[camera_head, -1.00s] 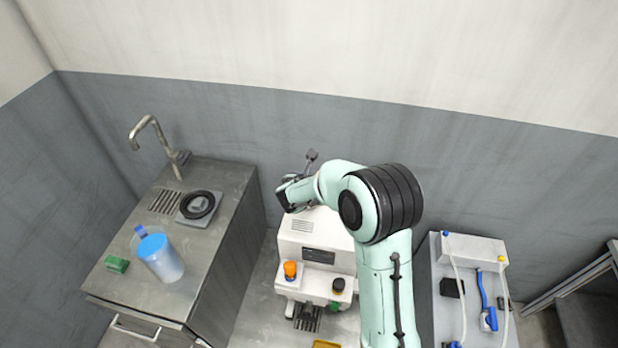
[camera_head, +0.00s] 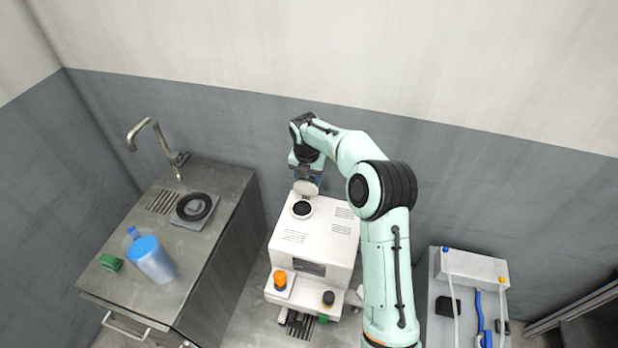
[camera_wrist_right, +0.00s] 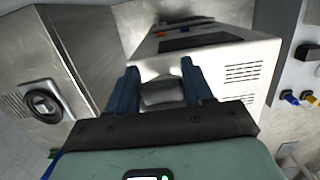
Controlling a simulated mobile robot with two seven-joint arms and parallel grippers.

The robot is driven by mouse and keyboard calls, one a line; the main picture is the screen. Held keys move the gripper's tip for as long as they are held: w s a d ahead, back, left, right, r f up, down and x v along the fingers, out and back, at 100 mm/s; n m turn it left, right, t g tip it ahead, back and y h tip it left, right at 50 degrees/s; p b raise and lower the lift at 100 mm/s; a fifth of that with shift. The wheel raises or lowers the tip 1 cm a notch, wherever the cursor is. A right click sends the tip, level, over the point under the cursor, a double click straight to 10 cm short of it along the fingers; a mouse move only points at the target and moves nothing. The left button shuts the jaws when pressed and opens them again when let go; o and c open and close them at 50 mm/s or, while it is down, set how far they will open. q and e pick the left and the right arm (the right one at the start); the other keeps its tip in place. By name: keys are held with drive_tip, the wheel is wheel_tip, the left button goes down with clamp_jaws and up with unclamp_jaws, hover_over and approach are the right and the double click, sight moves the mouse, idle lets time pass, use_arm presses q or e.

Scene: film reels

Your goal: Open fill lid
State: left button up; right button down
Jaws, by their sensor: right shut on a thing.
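A white machine (camera_head: 323,232) stands on the floor between the sink counter and a side bench. On its top is a round dark fill opening (camera_head: 301,208), uncovered. The light round fill lid (camera_head: 306,188) stands tilted up behind the opening. My right gripper (camera_head: 307,176) reaches the lid from above and behind, and is shut on it. In the right wrist view the two blue fingers of my right gripper (camera_wrist_right: 162,88) flank a grey piece of the lid (camera_wrist_right: 162,93). Its full shape is hidden there. My left gripper is not in view.
The steel counter (camera_head: 222,235) at left holds a blue-lidded jug (camera_head: 153,262), a green block (camera_head: 110,262), a black ring (camera_head: 194,207) and a tap (camera_head: 150,128). A bench with hoses (camera_head: 470,268) is at right.

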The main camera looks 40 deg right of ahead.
drive_tip(key=shift+w+d+f+g+y, duration=0.35)
drive_tip(key=shift+w+d+g+y, duration=0.15)
drive_tip(key=shift+g+y, duration=0.3)
drive_tip(key=shift+y, duration=0.3)
drive_tip(key=c, duration=0.5)
unclamp_jaws()
drive_tip(key=shift+s, duration=0.1)
